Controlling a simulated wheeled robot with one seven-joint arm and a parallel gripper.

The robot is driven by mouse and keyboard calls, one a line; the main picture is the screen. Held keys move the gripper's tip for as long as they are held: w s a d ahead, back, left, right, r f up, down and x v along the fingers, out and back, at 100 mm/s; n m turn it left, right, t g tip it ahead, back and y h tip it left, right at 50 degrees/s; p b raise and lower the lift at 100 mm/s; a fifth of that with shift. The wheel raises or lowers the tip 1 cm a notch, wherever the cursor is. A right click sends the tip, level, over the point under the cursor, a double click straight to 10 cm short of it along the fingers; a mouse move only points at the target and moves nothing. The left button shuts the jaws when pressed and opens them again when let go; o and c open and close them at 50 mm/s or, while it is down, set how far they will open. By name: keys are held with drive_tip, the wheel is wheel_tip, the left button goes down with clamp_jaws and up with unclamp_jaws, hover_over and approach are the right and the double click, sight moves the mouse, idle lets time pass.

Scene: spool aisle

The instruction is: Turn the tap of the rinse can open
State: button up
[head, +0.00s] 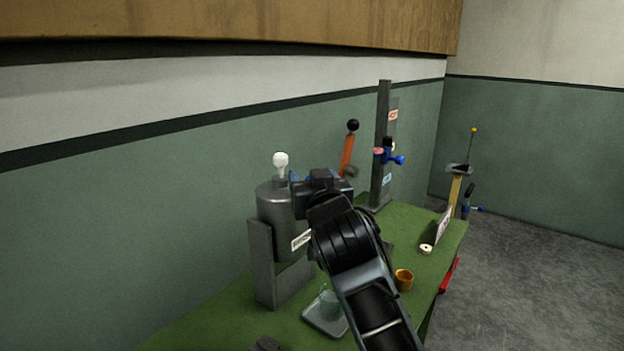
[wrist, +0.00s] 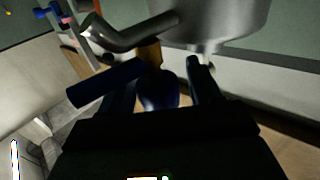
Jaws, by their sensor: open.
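The rinse can appears to be the grey metal can (head: 272,205) with a white knob on top, held upright in a grey stand (head: 262,265). In the wrist view the can's body (wrist: 225,20) fills the top, with a curved metal spout (wrist: 125,36) at its left. My gripper (head: 320,183) is at the can's right side, and my arm hides part of that side. In the wrist view its fingers (wrist: 150,80) are apart. A dark blue rounded piece (wrist: 160,92) shows between them, below a brownish part; it may be the tap handle. I cannot tell whether it touches either finger.
An orange lever (head: 347,155) with a black ball and a grey post (head: 383,140) with a blue valve stand behind. The wall is close at left.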

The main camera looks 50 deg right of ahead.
drive_tip(key=b+v, duration=0.1)
drive_tip(key=v, duration=0.6)
drive_tip(key=shift+s+a+b, duration=0.2)
drive_tip(key=shift+s+b, duration=0.1)
drive_tip(key=shift+a, duration=0.1)
